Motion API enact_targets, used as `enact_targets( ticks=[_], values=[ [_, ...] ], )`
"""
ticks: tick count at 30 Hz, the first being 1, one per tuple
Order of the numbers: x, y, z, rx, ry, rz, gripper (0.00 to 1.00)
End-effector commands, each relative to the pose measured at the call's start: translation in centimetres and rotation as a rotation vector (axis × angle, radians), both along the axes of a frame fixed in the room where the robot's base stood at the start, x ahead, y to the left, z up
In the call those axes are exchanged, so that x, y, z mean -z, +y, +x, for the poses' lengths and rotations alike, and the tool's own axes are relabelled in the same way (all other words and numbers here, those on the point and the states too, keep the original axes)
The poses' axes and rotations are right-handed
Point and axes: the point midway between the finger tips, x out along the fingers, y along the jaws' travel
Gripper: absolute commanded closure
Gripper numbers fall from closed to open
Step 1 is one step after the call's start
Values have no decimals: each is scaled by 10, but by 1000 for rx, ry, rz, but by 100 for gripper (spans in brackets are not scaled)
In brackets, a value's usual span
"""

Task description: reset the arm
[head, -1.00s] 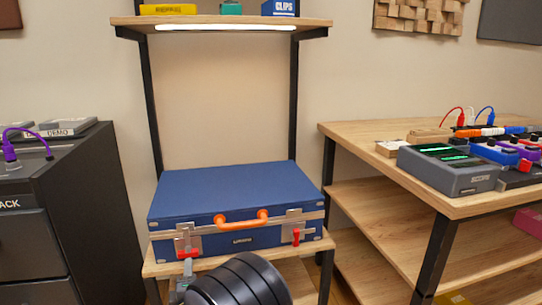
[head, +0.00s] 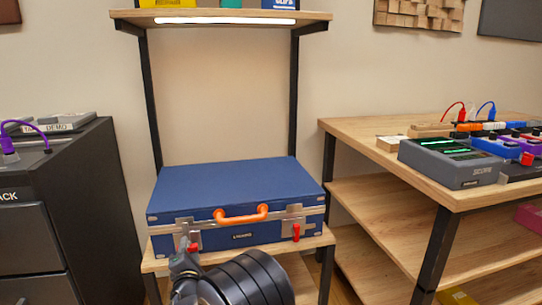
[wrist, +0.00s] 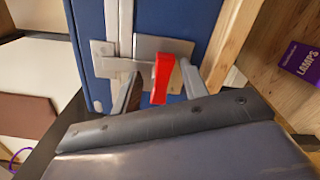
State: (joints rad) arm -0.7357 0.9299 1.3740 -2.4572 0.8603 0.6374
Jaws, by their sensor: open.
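A shut blue case (head: 235,185) with an orange handle (head: 241,214) lies on a low wooden shelf. Two metal latches with red tabs are on its front, a left one (head: 193,248) and a right one (head: 296,232). My gripper (head: 186,262) is in front of the left latch, at the lower middle of the head view, partly blurred into my dark arm. In the wrist view my open gripper (wrist: 160,88) has one finger on each side of a red tab (wrist: 162,78). A gap shows beside the tab; I cannot tell whether either finger touches it.
A wooden bench (head: 370,135) at right carries a grey scope (head: 450,162) and several cabled modules. A dark cabinet (head: 85,190) stands at left. An upper shelf (head: 220,18) is above the case. A purple lamps box (wrist: 300,62) shows in the wrist view.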

Motion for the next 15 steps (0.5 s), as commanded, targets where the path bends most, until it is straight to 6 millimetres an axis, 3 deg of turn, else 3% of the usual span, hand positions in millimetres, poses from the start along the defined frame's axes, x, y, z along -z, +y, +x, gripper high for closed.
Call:
enact_targets(
  ticks=[15],
  values=[
    [-1, 1, 0, 0, -54, -227, 58]
  ],
)
